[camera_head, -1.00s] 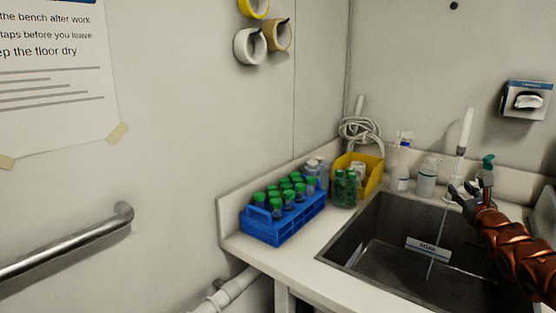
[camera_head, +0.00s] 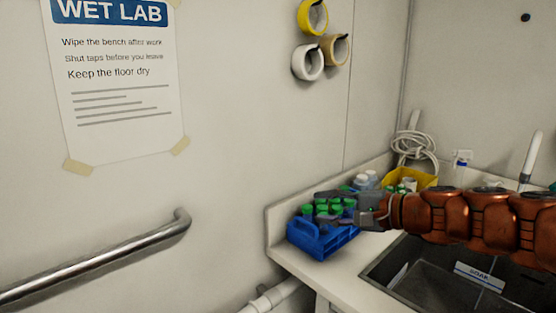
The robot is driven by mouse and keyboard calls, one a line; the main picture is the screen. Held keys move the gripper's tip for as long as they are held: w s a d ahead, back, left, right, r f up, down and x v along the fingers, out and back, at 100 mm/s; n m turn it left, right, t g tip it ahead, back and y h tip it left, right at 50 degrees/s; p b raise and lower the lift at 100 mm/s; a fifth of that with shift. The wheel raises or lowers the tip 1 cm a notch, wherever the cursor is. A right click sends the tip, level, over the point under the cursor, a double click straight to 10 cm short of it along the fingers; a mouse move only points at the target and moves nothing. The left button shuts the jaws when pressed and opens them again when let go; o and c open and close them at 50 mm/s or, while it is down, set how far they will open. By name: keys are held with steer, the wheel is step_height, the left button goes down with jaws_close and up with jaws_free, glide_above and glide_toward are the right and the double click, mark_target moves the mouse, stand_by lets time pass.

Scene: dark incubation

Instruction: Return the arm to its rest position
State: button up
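My gripper (camera_head: 322,207) is at the end of my copper-coloured arm, which reaches in from the right edge. Its fingers point left and stand apart, one above the other. In the picture they overlap the blue rack (camera_head: 308,239) of green-capped tubes on the bench. Green caps show between and around the fingers, and I cannot tell how far the gripper is from them. I see nothing held. My arm hides part of the rack, the bench and the sink.
A sink (camera_head: 425,272) with a SOAK label lies at the lower right. A yellow bin (camera_head: 415,179) and a coiled white hose (camera_head: 412,146) are at the back corner. A metal rail (camera_head: 100,265) runs along the left wall.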

steer(key=s+a+f+n+g+h+p, duration=0.1)
steer(key=s+a+f+n+g+h, duration=0.25)
steer(key=s, duration=0.55)
steer(key=s+a+f+n+g+h+p, duration=0.1)
steer(key=s+a+f+n+g, duration=0.25)
steer(key=s+f, duration=0.35)
steer(key=s+d+f+n+g+h+p, duration=0.1)
steer(key=s+d+f+h, duration=0.2)
steer(key=s+d, duration=0.4)
steer(key=s+d+f+n+g+h+p, duration=0.1)
steer(key=s+d+f+n+g+h, duration=0.1)
steer(key=s+d+h, duration=0.3)
steer(key=s+d+f, duration=0.1)
steer(key=s+d, duration=0.2)
steer(key=s, duration=0.2)
steer(key=shift+s+g, duration=0.3)
steer(key=shift+s, duration=0.1)
steer(key=shift+o, duration=0.8)
steer(key=shift+f, duration=0.1)
steer(key=shift+c, duration=0.4)
